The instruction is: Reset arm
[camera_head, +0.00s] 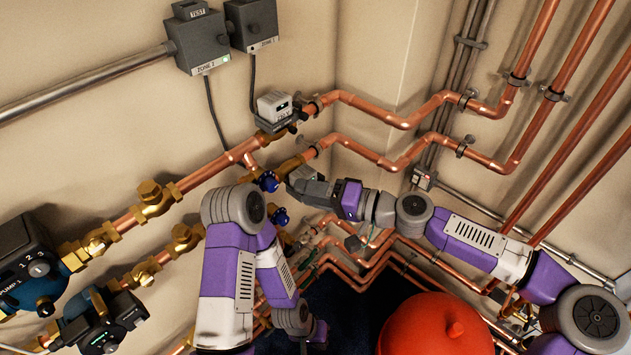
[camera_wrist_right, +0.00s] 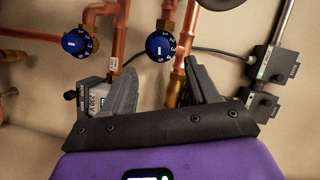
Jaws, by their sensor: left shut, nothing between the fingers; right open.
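My right arm reaches in from the right in the head view. Its gripper (camera_head: 299,181) is close to the blue valve knob (camera_head: 269,181) on the copper pipework. In the right wrist view the two dark fingers of this gripper (camera_wrist_right: 163,75) stand apart with nothing held between them. Two blue numbered knobs, one on the left (camera_wrist_right: 75,43) and one in the middle (camera_wrist_right: 158,46), are beyond the fingertips. My left arm folds down at the lower centre of the head view. Its gripper (camera_head: 318,334) is low, small and dark, shut and apart from the pipes.
A second blue knob (camera_head: 279,216) is just below the first. A red rounded tank (camera_head: 437,326) stands at the lower right. Two pumps, an upper one (camera_head: 30,262) and a lower one (camera_head: 103,322), are at left. Grey zone boxes (camera_head: 197,40) hang above. Copper pipes crowd the wall corner.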

